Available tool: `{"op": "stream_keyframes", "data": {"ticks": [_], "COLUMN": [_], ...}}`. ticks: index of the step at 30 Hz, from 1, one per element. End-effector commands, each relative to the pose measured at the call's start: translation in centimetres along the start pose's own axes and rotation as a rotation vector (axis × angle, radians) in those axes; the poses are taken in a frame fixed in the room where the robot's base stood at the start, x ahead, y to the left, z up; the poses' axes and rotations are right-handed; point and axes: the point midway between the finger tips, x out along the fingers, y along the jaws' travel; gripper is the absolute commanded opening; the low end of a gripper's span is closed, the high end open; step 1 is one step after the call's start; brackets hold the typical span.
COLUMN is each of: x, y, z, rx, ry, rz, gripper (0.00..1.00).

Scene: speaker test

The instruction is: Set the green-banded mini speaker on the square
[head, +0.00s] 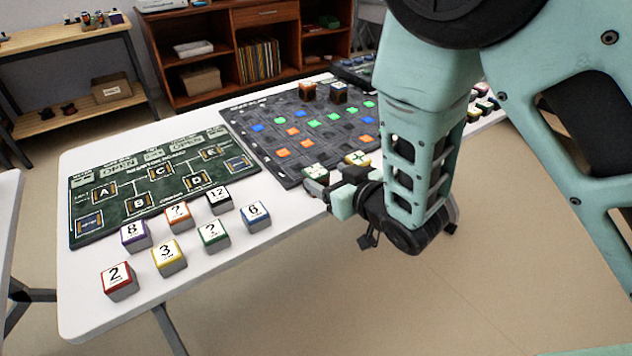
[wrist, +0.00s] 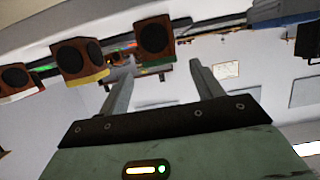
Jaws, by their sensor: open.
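In the wrist view, which looks upside down, a brown speaker with a round black cone and a green band (wrist: 153,40) stands at the end of a row. My gripper (wrist: 162,74) is open, its two grey fingers apart and nothing between them. The green-banded speaker lies beyond the fingertips, apart from them. In the head view my gripper (head: 340,192) is low by the table's front edge, and its fingers are hard to make out. The dark board (head: 262,152) bears several blue, orange and green squares; I cannot tell which is the task's square.
Other speakers show in the wrist view, one with a yellow band (wrist: 80,57) and one with a pale band (wrist: 16,78). Two brown blocks (head: 338,92) stand at the board's far edge. Several numbered cubes (head: 167,258) occupy the white table (head: 85,290). My arm hides the table's right part.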

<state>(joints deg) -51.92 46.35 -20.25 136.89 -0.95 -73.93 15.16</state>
Motion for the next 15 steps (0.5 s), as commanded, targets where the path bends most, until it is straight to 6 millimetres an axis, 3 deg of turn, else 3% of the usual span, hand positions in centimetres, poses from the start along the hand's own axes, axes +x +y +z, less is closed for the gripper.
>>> {"op": "stream_keyframes", "data": {"ticks": [15], "x": [5.4], "y": [-0.2], "z": [0.6], "rx": [-0.001], "ry": [-0.001], "rz": [-0.001], "gripper": [0.66]}}
